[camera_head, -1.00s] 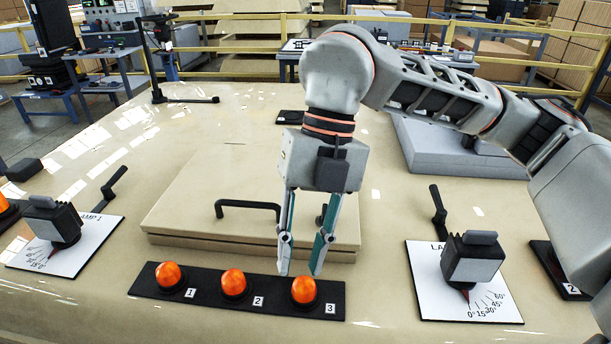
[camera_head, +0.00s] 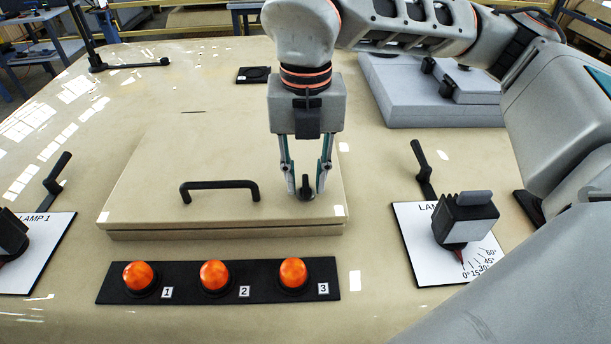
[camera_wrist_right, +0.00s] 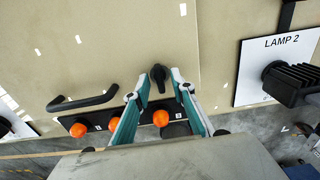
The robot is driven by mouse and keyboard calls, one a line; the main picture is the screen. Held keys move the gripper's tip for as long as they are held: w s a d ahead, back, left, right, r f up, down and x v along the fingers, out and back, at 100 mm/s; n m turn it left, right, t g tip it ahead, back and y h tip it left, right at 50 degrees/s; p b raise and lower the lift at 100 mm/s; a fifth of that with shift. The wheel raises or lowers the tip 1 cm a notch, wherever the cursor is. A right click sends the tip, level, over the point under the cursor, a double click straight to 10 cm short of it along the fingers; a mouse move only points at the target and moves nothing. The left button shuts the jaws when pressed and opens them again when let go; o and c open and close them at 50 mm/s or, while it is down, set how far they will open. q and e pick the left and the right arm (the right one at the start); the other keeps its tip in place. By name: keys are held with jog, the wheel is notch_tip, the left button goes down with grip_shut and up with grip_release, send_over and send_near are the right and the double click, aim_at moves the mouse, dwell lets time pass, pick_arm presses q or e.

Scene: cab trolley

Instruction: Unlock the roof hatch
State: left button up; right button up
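The roof hatch (camera_head: 165,165) is a beige raised panel with a black bar handle (camera_head: 219,187) near its front edge. A small black latch knob (camera_head: 306,189) stands on the hatch's front right part. My right gripper (camera_head: 306,192) is over the knob with its fingers apart, one on each side of it. In the right wrist view the knob (camera_wrist_right: 158,76) lies between and just beyond the open fingertips (camera_wrist_right: 157,85); I cannot tell whether they touch it. My left gripper is not in view.
A black strip with three orange lamps (camera_head: 190,293) runs in front of the hatch. The LAMP 2 plate (camera_head: 410,240) with its black lamp is at right, the LAMP 1 plate (camera_head: 50,240) at left. A grey box (camera_head: 400,105) is behind at right.

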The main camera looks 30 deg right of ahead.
jog(key=shift+f, duration=0.2)
grip_shut()
